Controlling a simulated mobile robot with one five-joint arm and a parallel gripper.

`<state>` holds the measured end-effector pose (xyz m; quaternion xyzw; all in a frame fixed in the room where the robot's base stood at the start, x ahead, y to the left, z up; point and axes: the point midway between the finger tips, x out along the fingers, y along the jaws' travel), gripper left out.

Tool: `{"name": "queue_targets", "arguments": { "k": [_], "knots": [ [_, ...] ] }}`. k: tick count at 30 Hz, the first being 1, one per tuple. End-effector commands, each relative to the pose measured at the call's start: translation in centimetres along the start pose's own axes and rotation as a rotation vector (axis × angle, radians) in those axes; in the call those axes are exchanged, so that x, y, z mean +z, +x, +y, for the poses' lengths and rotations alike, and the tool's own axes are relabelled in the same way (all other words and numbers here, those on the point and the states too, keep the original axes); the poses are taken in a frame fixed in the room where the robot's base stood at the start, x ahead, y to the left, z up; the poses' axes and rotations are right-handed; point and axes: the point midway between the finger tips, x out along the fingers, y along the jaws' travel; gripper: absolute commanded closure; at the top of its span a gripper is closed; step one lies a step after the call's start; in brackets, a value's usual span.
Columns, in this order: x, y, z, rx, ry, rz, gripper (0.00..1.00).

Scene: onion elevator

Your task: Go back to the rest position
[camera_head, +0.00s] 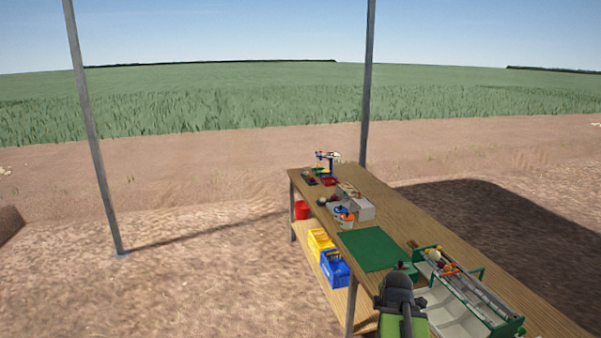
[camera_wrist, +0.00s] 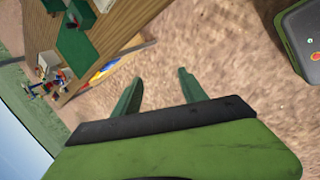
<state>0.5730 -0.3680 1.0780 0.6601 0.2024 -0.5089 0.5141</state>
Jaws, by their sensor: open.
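My gripper shows in the wrist view (camera_wrist: 158,92) with its two green fingers spread apart and nothing between them. Behind the fingers is bare brown ground. In the head view, a dark and green part of my arm stands at the bottom, in front of the table's near edge. The fingertips cannot be made out in that view. The wooden table (camera_head: 395,215) stands to the right of centre and also fills the upper left of the wrist view (camera_wrist: 125,22). The gripper is apart from the table and the things on it.
A green mat (camera_head: 370,249) lies on the table. A green-edged tray (camera_head: 447,322) with rods and onion-like items is at right. Yellow (camera_head: 319,241) and blue crates (camera_head: 335,268) sit on the lower shelf.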

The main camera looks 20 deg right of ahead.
Motion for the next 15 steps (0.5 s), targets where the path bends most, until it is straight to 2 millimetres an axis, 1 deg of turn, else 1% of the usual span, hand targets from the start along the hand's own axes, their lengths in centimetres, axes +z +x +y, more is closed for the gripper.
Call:
{"name": "queue_targets", "arguments": {
  "k": [1,2,3,5,6,8,9,11,12,14,15],
  "knots": [
    [-5.0,1.4,-0.7,-0.015,-0.02,0.037,0.5],
    [-7.6,1.7,-1.1,-0.028,-0.022,0.056,0.5],
    [-11.0,2.1,-1.8,-0.045,-0.023,0.08,0.5],
    [-15.9,2.4,-3.1,-0.076,-0.016,0.11,0.5],
    [-18.9,2.5,-4.2,-0.099,-0.008,0.126,0.5],
    [-22.9,2.4,-5.8,-0.134,0.012,0.144,0.5],
    [-25.3,2.3,-7.0,-0.157,0.03,0.153,0.5],
    [-28.5,2.1,-8.8,-0.195,0.063,0.158,0.5],
    [-30.4,1.9,-10.2,-0.222,0.091,0.157,0.5],
    [-33.0,1.5,-12.2,-0.265,0.147,0.147,0.5],
    [-34.5,1.2,-13.7,-0.298,0.201,0.132,0.5]
  ]
}}
